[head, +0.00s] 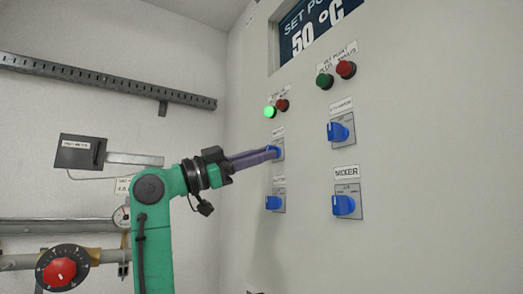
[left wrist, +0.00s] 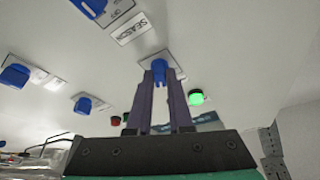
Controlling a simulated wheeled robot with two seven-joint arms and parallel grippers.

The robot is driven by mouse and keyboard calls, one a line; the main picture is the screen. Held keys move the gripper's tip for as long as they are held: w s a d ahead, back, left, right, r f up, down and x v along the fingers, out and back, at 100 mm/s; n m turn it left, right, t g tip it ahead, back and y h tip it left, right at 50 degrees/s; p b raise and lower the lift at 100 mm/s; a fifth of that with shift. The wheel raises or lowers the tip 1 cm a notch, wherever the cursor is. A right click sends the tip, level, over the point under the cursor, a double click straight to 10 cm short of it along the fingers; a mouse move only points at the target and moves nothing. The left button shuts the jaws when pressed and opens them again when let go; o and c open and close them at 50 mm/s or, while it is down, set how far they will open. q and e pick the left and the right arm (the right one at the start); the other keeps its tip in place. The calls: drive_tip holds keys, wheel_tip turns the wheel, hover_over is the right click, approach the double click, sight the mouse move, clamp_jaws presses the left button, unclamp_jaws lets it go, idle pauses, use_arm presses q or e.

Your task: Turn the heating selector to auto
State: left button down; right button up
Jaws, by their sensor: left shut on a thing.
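My left gripper (head: 270,153) reaches in from the left to the wall panel and is shut on the blue knob of the upper selector in the left column (head: 280,148). This selector's label is too small to read; I take it as the heating selector. In the left wrist view, the left gripper (left wrist: 161,75) has its two purple fingers on either side of the blue knob (left wrist: 159,65). The knob's pointing direction is mostly hidden by the fingers. My right gripper is not in view.
Below is the season selector (head: 273,202); to the right are another selector (head: 338,131) and the lower right selector (head: 344,205). A lit green lamp (head: 270,112) and red button (head: 283,104) sit above. A red dial (head: 60,271) and pipes are at left.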

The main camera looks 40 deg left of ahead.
use_arm(q)
drive_tip(key=shift+a+r+m+g+h+p, duration=0.1)
drive_tip(key=shift+m+g+h+p, duration=0.4)
drive_tip(key=shift+m, duration=0.75)
drive_tip(key=shift+a+r+m+g+h+p, duration=0.1)
drive_tip(key=shift+m+g+h+p, duration=0.4)
drive_tip(key=shift+m, duration=0.75)
drive_tip(key=shift+d+f+y, duration=0.1)
drive_tip(key=shift+y, duration=0.2)
drive_tip(key=c, duration=0.8)
unclamp_jaws()
drive_tip(key=b+v, duration=0.4)
drive_tip(key=v, duration=1)
drive_tip(key=shift+s+a+f, duration=0.15)
drive_tip(key=shift+a, duration=0.05)
